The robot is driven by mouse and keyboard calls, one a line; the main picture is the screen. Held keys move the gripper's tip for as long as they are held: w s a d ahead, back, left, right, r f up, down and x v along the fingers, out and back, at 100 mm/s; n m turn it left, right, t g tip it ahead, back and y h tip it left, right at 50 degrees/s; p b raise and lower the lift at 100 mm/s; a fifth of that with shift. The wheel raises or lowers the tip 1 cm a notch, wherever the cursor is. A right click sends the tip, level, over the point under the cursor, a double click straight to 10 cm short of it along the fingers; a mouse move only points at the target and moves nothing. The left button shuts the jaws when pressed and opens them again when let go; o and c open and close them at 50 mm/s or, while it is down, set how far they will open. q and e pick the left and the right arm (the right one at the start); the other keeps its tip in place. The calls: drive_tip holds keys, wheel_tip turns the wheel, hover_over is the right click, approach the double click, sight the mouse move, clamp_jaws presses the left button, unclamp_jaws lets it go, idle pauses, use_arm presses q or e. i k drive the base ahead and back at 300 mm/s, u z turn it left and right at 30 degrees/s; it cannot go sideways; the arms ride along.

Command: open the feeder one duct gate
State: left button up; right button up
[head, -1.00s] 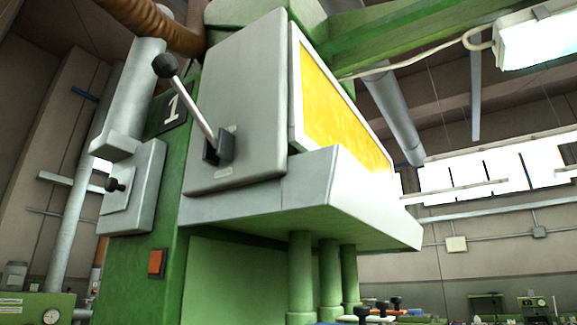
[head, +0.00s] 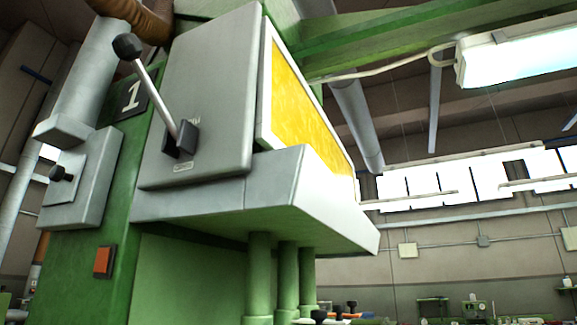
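The green machine (head: 90,250) marked with a "1" plate (head: 131,98) stands close at the left in the head view. On its left side a grey duct (head: 85,75) runs down into a grey gate box (head: 80,185) with a small black knob (head: 61,173). A lever with a black ball (head: 127,46) rises from a dark slot on the grey front panel (head: 210,110), tilted up and left. Neither of my grippers shows in the view.
An orange-red button (head: 103,261) sits on the machine's column below the gate box. A grey ledge (head: 290,200) juts out to the right under a yellow panel (head: 300,115). A brown hose (head: 135,15) hangs at the top. Benches with small items stand at the lower right.

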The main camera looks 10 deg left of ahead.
sight(64, 177)
drive_tip(key=u, duration=1.6)
drive_tip(key=k, duration=0.5)
drive_tip(key=u, duration=0.4)
drive_tip(key=i, duration=1.25)
drive_tip(key=z, duration=0.15)
